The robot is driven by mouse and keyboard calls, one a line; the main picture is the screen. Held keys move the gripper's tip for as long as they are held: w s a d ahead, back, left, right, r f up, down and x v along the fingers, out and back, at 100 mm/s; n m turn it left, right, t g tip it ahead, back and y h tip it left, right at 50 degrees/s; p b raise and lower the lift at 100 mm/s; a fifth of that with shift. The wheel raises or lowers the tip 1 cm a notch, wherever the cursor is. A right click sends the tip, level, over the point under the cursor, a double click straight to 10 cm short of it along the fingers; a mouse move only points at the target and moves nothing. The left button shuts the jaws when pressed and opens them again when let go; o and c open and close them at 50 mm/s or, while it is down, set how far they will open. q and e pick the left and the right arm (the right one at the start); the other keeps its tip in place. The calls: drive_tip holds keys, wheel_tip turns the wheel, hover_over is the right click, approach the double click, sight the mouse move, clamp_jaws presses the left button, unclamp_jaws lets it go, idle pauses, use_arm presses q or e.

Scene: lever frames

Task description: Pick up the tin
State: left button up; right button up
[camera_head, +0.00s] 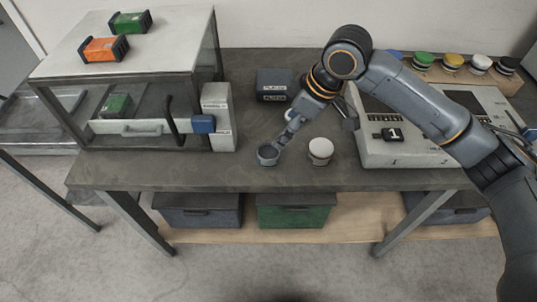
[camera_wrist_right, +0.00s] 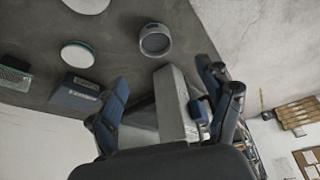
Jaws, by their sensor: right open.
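A small round grey tin (camera_head: 267,154) with a raised rim stands near the front edge of the table; it also shows in the right wrist view (camera_wrist_right: 155,41). My left gripper is not in view.
A glass-sided cabinet (camera_head: 125,60) with an open drawer stands at the left, beside an upright grey box (camera_head: 217,112). A dark box (camera_head: 274,84) is behind. A pale panel unit (camera_head: 400,150) marked 1 and several coloured round lids fill the right. The front table strip is mostly clear.

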hover_over(267, 153)
drive_tip(key=s+d, duration=0.2)
drive_tip(key=f, duration=0.7)
drive_tip(key=shift+w+f, duration=0.2)
drive_tip(key=shift+w+x, duration=0.15)
drive_tip(key=shift+x, duration=1.2)
drive_tip(key=shift+w+x, duration=0.15)
drive_tip(key=shift+x, duration=1.15)
drive_tip(key=shift+d, duration=0.1)
drive_tip(key=c, duration=1.3)
